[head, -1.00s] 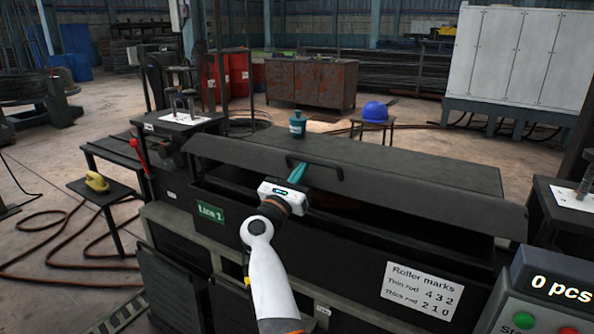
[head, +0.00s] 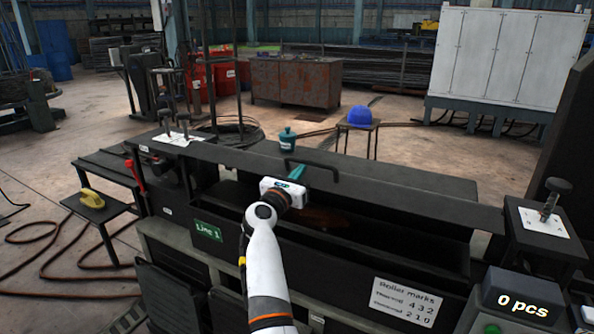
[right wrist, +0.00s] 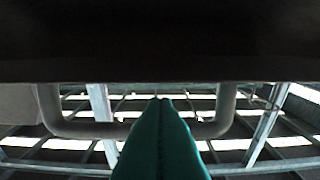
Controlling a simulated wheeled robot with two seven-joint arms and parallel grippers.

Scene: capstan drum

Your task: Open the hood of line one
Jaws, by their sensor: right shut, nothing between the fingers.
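The dark hood (head: 400,188) of line one lies across the top of the machine body marked "Line 1" (head: 207,231). Its front edge is raised, with a dark gap below it. The hood's bar handle (head: 322,172) is at the front edge. My right gripper (head: 297,173) is shut and empty at the left part of the handle, under the hood's edge. In the right wrist view the teal fingertips (right wrist: 163,105) are together between the two legs of the grey handle (right wrist: 85,130); I cannot tell if they touch it. My left gripper is not in view.
A counter box reading "0 pcs" (head: 522,304) stands front right. A red lever (head: 131,172) and a stool with a yellow object (head: 91,199) are at left. A blue helmet (head: 359,116) rests on a stool behind.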

